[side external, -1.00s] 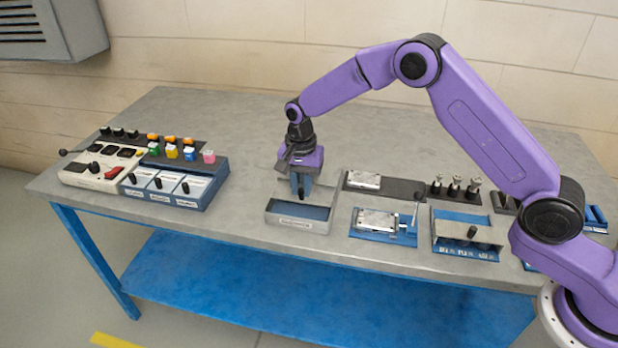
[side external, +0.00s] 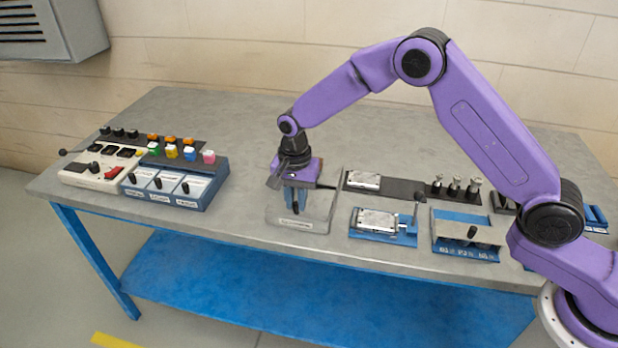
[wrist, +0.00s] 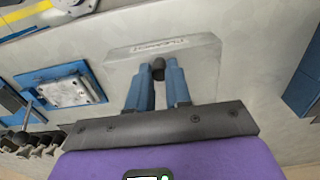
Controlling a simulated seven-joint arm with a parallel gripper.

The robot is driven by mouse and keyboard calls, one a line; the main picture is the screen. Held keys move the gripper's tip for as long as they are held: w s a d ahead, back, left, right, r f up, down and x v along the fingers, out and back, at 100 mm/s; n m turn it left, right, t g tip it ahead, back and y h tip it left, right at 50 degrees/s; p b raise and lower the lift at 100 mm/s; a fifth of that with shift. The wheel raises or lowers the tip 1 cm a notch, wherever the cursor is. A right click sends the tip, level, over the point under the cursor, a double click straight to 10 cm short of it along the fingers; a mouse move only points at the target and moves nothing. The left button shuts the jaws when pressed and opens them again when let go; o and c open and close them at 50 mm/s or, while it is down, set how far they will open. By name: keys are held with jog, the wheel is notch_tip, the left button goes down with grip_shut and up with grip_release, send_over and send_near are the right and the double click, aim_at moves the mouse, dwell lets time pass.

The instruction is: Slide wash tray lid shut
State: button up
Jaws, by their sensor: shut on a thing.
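The wash tray (side external: 298,226) is a grey box near the front edge of the bench, with a label on its front. Its grey lid (side external: 318,205) covers the top, and no blue opening shows at the front. The lid also shows in the wrist view (wrist: 200,65). My gripper (side external: 296,208) is over the tray, pointing down. In the wrist view its blue fingers (wrist: 158,80) are shut on the dark lid knob (wrist: 158,66). The back of the tray is partly hidden by my gripper.
A blue fixture with a metal block (side external: 378,222) stands just right of the tray. A blue bin with a grey cover (side external: 467,236) is further right. A blue switch box (side external: 178,188) and a pale control panel (side external: 98,170) stand left. Bare bench lies between box and tray.

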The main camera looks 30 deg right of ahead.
jog(key=shift+a, duration=0.15)
jog(key=o, duration=0.7)
jog(key=shift+r, duration=3.55)
jog(key=shift+s, duration=0.1)
